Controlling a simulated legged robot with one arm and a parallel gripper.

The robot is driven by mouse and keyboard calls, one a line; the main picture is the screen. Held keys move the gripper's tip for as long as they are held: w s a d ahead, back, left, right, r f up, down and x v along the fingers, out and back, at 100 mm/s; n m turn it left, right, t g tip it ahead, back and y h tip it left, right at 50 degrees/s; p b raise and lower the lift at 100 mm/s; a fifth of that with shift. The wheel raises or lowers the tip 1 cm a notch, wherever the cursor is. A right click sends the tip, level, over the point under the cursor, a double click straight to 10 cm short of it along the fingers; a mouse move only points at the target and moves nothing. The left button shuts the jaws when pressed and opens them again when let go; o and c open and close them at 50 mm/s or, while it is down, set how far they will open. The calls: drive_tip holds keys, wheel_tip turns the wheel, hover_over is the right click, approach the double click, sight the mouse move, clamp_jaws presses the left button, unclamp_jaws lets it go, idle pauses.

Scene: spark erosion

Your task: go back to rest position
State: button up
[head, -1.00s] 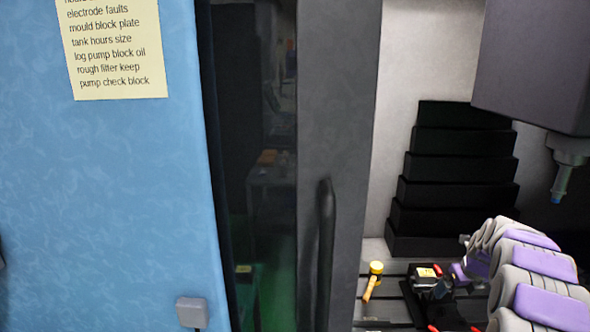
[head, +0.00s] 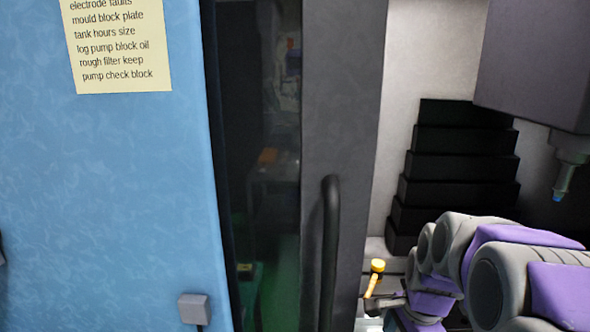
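My arm reaches in from the lower right of the head view, inside the machine's open work area. My gripper (head: 376,303) is low in the frame, by the handle end of a yellow-headed mallet (head: 377,266). It overlaps the handle's lower end in the picture; I cannot tell whether they touch. The fingers are too small and dark to tell whether they are open or shut. The mallet lies on the slotted machine table, its head toward the back. My arm hides the table to the right of it.
A grey door with a black handle (head: 331,250) stands left of the opening. A dark machine head with a nozzle (head: 562,182) hangs at upper right. A black stepped cover (head: 462,140) rises behind my arm. A blue panel (head: 110,200) with a yellow note (head: 120,45) fills the left.

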drive_tip(key=s+a+f+n+g, duration=0.1)
drive_tip(key=s+a+n, duration=0.2)
drive_tip(key=s+n, duration=0.5)
drive_tip(key=s+a+f+n+g, duration=0.1)
drive_tip(key=s+n, duration=0.6)
drive_tip(key=s, duration=1)
drive_tip(key=a+f, duration=0.1)
drive_tip(key=a, duration=0.1)
drive_tip(key=shift+a+n+g+h, duration=0.3)
drive_tip(key=shift+n+h, duration=0.1)
drive_tip(key=shift+c, duration=0.2)
